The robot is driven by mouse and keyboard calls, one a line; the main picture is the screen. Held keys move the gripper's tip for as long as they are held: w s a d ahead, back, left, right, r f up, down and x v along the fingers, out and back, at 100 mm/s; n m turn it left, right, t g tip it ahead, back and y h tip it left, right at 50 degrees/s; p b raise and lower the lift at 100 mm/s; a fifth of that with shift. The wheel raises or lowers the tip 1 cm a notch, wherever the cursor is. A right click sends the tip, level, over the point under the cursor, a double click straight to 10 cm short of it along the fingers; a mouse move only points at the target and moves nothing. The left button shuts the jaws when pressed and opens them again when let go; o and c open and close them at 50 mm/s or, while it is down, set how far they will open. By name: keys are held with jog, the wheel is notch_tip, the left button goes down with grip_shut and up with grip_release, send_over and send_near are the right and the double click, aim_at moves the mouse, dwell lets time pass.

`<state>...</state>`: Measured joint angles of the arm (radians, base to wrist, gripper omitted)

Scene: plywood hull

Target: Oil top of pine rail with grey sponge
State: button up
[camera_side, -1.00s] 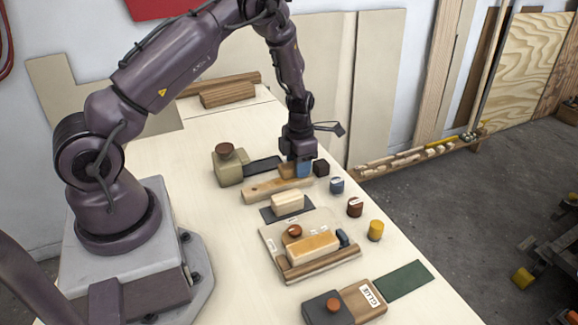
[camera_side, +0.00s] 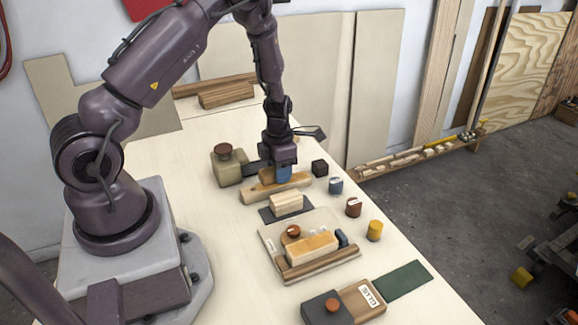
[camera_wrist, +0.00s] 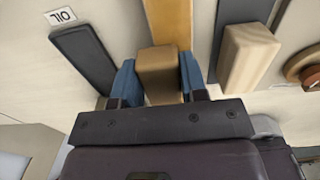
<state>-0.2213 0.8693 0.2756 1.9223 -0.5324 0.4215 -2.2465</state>
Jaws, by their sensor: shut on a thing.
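My gripper (camera_side: 278,171) is shut on a tan-brown block (camera_wrist: 157,65), with a blue finger on each side. The block (camera_side: 266,176) looks brown rather than grey. It is over the left-middle part of the pine rail (camera_side: 252,195); I cannot tell whether it touches the rail's top. In the wrist view the yellowish rail (camera_wrist: 168,18) runs on beyond the block, in line with it. A dark pad (camera_wrist: 83,60) with an OIL label (camera_wrist: 61,16) lies to the left there. No plainly grey sponge shows.
A cream block (camera_side: 287,202) sits on a dark mat close in front of the rail. A tray (camera_side: 270,238) with an orange-topped block is nearer. A khaki container (camera_side: 226,168) with a brown knob stands left of the rail.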

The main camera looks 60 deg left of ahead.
jog(key=shift+s, duration=5.05)
notch_tip(320, 180, up, 8)
jog(key=shift+w+r, duration=0.1)
jog(key=shift+w, duration=0.05)
